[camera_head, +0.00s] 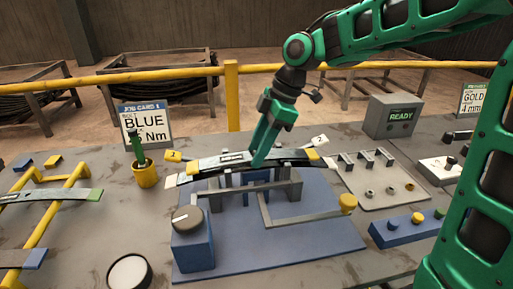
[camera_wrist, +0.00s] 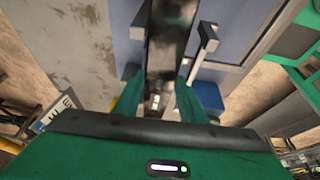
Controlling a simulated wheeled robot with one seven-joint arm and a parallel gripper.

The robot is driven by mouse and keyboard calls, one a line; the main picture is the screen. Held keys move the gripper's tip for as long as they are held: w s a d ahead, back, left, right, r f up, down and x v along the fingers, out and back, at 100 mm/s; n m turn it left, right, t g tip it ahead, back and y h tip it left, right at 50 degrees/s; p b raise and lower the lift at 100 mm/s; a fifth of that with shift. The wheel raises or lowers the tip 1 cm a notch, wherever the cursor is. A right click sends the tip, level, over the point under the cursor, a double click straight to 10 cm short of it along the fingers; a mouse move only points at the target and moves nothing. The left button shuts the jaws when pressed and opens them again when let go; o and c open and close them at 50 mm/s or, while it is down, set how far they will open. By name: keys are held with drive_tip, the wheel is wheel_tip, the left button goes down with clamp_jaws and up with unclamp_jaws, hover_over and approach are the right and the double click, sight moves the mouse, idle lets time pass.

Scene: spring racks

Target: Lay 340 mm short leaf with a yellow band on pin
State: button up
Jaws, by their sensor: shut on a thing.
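A dark, slightly curved leaf (camera_head: 222,160) with yellow at its ends lies across the grey fixture (camera_head: 290,188) on the blue base plate (camera_head: 320,225). My gripper (camera_head: 260,163) points down at its middle and is shut on it. In the wrist view the dark leaf (camera_wrist: 172,40) runs between the two green fingers (camera_wrist: 170,98). Another dark strip shows close beneath it in the head view; I cannot tell whether they touch. The pin is hidden by my gripper and the leaf.
A yellow rack (camera_head: 50,222) at left holds other leaves. A blue box with a dial (camera_head: 192,240) stands at the plate's front left. A yellow cup (camera_head: 145,174), a grey READY box (camera_head: 391,116) and a grey plate with hooks (camera_head: 385,185) stand around the fixture.

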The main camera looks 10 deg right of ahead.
drive_tip(key=shift+f, duration=0.2)
drive_tip(key=o, duration=1.7)
drive_tip(key=shift+r, duration=3.5)
